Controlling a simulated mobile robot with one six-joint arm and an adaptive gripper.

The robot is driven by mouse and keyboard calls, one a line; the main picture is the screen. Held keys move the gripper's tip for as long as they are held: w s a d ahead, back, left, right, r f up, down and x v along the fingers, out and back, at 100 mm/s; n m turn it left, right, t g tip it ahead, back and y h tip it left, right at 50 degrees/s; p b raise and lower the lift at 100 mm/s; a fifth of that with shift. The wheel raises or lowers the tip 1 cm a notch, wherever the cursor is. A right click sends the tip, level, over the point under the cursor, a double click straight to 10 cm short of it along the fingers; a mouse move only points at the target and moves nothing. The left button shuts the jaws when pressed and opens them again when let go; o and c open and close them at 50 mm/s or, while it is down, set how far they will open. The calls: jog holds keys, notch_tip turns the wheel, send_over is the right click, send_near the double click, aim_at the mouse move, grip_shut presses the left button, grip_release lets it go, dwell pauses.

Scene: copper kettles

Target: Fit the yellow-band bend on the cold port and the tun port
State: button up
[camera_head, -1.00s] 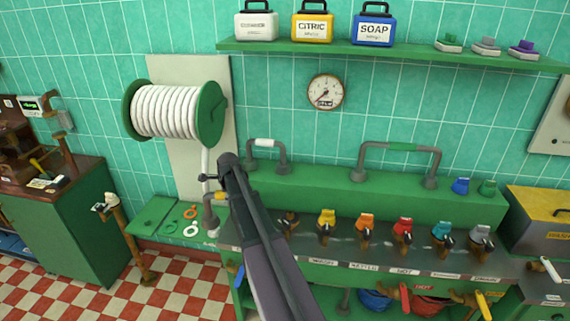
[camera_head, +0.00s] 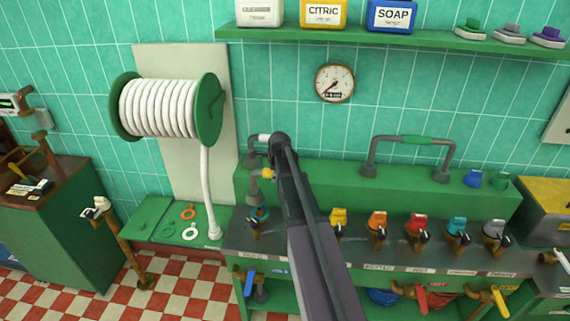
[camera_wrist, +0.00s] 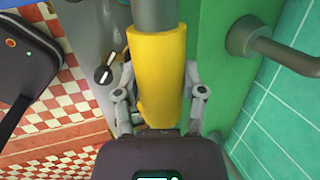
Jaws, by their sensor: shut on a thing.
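The yellow-band bend is a grey bent pipe with a yellow sleeve (camera_head: 267,174). My gripper (camera_wrist: 158,92) is shut on its yellow sleeve (camera_wrist: 160,60), one finger on each side, in the wrist view. In the head view my arm hides most of the gripper and the bend's right part. I cannot tell which fittings are the cold port and the tun port; neither end visibly sits in one.
A white-band bend (camera_head: 264,139) and a green-band bend (camera_head: 417,140) stand on the green ledge (camera_head: 330,185) behind. Several coloured valves, among them a yellow one (camera_head: 338,218), line the counter. A hose reel (camera_head: 160,108) hangs left; a shelf (camera_head: 420,40) runs above.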

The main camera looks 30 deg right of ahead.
jog(key=shift+w+d, duration=0.2)
jog(key=shift+d, duration=0.6)
jog(key=shift+r+p, duration=1.4)
jog(key=shift+p, duration=0.05)
jog(key=shift+f, duration=0.2)
